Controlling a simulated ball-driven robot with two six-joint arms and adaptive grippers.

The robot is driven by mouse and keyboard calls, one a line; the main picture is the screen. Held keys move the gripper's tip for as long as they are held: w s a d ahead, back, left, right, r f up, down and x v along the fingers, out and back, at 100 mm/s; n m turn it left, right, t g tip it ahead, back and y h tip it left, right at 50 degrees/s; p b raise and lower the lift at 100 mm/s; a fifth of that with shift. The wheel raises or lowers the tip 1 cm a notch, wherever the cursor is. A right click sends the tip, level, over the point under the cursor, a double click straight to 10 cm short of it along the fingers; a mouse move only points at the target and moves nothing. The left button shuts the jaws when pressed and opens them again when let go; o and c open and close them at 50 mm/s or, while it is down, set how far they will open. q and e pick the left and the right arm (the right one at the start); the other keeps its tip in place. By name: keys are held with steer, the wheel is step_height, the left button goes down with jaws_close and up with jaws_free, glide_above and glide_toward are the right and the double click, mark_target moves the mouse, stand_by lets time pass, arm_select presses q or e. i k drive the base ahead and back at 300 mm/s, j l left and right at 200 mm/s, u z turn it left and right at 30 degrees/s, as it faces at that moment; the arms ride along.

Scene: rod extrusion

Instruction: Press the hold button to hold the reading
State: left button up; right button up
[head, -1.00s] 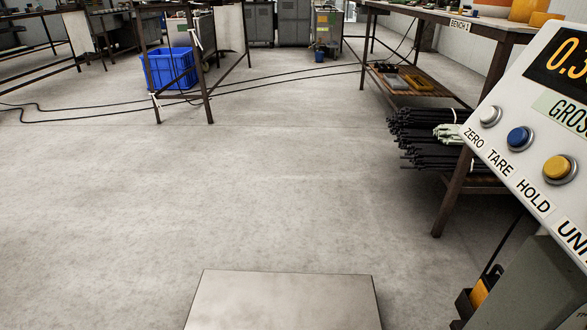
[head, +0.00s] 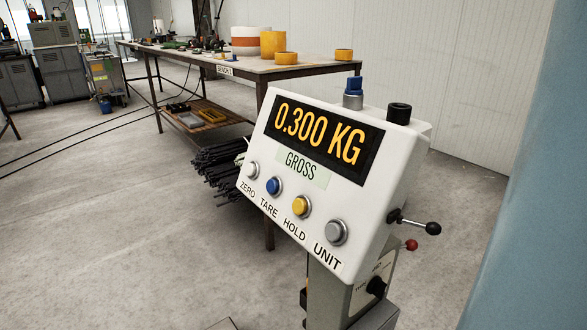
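The scale's white display head (head: 408,165) stands on a grey post in the middle right of the head view. Its dark screen (head: 318,138) reads 0.300 KG in orange, with a GROSS label (head: 301,167) below. A row of buttons runs along the lower face: a white ZERO button (head: 252,170), a blue TARE button (head: 273,186), a yellow HOLD button (head: 301,206) and a grey UNIT button (head: 336,232). The HOLD button is unobstructed. Neither of my grippers is in view.
A lever with a black knob (head: 433,228) and a red knob (head: 411,244) stick out right of the head. A bench (head: 262,70) with yellow rolls stands behind, black rods (head: 213,168) beneath it. A blue surface (head: 540,220) fills the right edge.

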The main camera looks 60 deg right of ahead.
mark_target(299, 204)
steer(key=z, duration=0.4)
steer(key=k+z, duration=0.15)
steer(key=z, duration=0.7)
steer(key=k+z, duration=0.1)
steer(key=z, duration=0.3)
